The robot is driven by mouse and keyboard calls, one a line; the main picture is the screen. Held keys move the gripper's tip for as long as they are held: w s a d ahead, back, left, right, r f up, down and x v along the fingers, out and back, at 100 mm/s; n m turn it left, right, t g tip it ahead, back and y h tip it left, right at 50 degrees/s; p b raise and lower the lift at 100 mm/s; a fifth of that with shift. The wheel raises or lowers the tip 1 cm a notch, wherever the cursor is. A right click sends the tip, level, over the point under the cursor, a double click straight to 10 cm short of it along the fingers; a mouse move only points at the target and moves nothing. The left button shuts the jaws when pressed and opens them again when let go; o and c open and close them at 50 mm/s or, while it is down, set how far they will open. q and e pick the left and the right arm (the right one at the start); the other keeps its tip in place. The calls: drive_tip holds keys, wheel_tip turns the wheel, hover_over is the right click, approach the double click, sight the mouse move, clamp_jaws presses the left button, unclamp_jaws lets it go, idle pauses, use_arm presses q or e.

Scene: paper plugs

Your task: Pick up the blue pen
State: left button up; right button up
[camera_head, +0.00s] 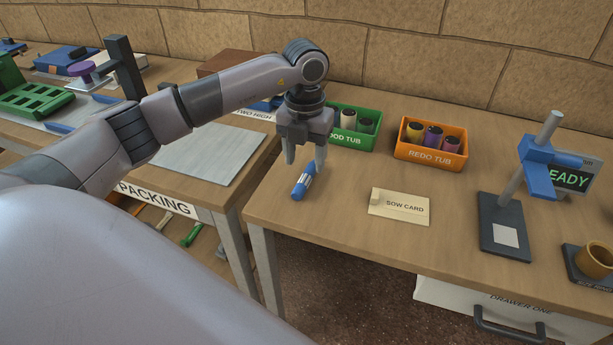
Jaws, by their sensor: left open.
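The blue pen (303,183) is a short, thick blue cylinder with a pale band. It lies on the wooden table near the table's left front corner. My left gripper (306,161) points down just above and behind the pen. Its two fingers are apart, and the right finger overlaps the pen's far end in the picture. Nothing shows between the fingers, and I cannot tell whether a finger touches the pen. My right gripper is not in view.
A green tub (371,141) and an orange tub (455,156) hold several cylinders behind. The sow card (405,207) lies right of the pen. A stand with a blue clamp (536,151) and a ring-shaped holder (596,258) are further right. The packing table (187,178) adjoins at left.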

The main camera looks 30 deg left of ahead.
sight(304, 177)
use_arm(q)
drive_tip(key=f, duration=0.5)
drive_tip(key=shift+s, duration=0.25)
clamp_jaws()
drive_tip(key=shift+r, duration=0.15)
